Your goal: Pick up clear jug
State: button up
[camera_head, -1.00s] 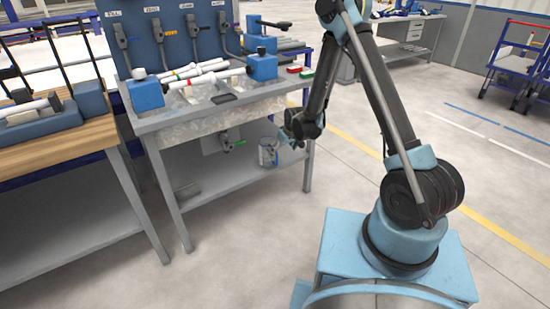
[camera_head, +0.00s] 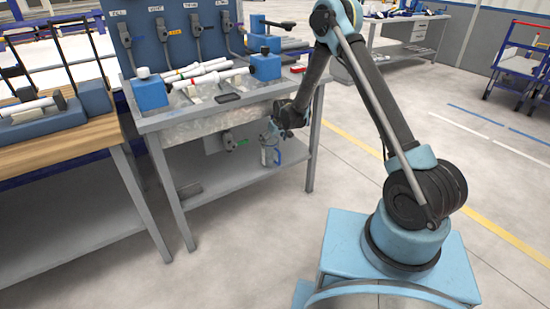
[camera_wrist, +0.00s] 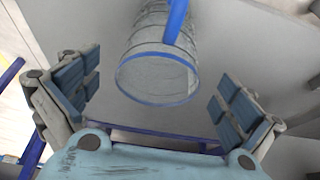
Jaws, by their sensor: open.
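The clear jug (camera_head: 269,156) stands on the lower shelf of the grey bench, near its right end. In the wrist view the jug (camera_wrist: 155,80) shows as a clear round vessel with a blue rim and a blue strip along it. My gripper (camera_head: 276,134) is at the top of the jug in the head view. In the wrist view my gripper (camera_wrist: 160,95) is open, with one blue-padded finger on each side of the jug and gaps between pads and jug. I cannot tell how deep the jug sits between the fingers.
The bench top (camera_head: 215,108) is above the shelf, with white pipes (camera_head: 198,72) and blue blocks (camera_head: 150,93) on it. A bench leg (camera_head: 314,152) stands right of the jug. The shelf's middle (camera_head: 220,180) is mostly clear.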

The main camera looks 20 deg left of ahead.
jog(key=shift+x, duration=1.2)
jog(key=shift+s, duration=0.1)
jog(key=c, duration=1.5)
jog(key=shift+r, duration=0.15)
